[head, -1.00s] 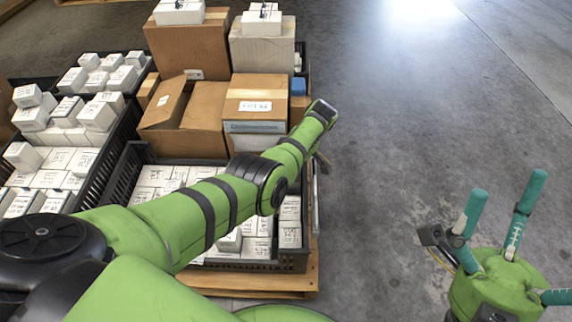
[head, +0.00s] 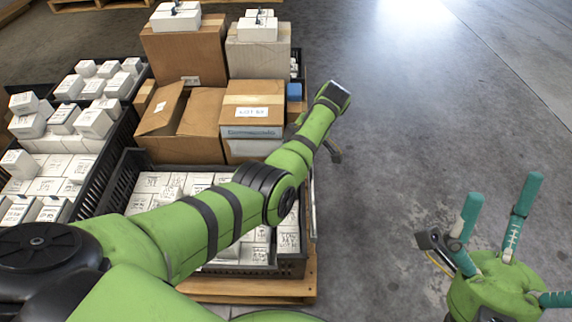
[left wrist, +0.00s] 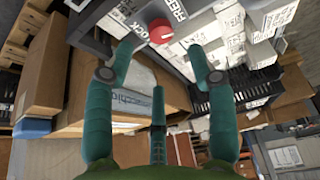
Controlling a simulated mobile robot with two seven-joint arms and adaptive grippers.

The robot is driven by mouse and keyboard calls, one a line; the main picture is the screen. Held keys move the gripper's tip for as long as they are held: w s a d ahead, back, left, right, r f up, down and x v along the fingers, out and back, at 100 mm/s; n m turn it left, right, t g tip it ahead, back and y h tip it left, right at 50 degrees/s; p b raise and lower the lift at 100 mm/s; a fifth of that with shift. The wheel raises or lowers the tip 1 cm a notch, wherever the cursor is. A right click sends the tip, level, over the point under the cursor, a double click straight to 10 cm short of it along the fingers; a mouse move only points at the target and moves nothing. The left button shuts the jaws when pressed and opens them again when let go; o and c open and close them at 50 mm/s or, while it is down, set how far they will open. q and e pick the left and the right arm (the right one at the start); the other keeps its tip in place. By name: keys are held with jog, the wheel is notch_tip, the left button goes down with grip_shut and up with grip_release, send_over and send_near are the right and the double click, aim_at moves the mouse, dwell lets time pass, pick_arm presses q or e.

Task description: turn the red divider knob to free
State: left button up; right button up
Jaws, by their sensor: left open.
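The red divider knob (left wrist: 160,31) shows near the top of the left wrist view, on a dark panel with the words LOCK and FREE beside it. My left gripper (left wrist: 162,60) is open, its teal fingers spread to the left and right below the knob, with a third finger low in the middle. No finger appears to touch the knob. In the head view the knob and the left fingers are not visible; my left arm crosses in front of the crate. My right gripper (head: 500,235) is open and empty at the lower right, fingers spread over the floor.
A black crate (head: 112,195) of white boxes stands on a wooden pallet (head: 250,289). Cardboard boxes (head: 253,100) are stacked behind it, and another crate of white boxes is at the left. The concrete floor on the right is clear.

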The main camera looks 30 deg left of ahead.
pick_arm(q)
jog(key=v, duration=0.5)
dwell(0.3)
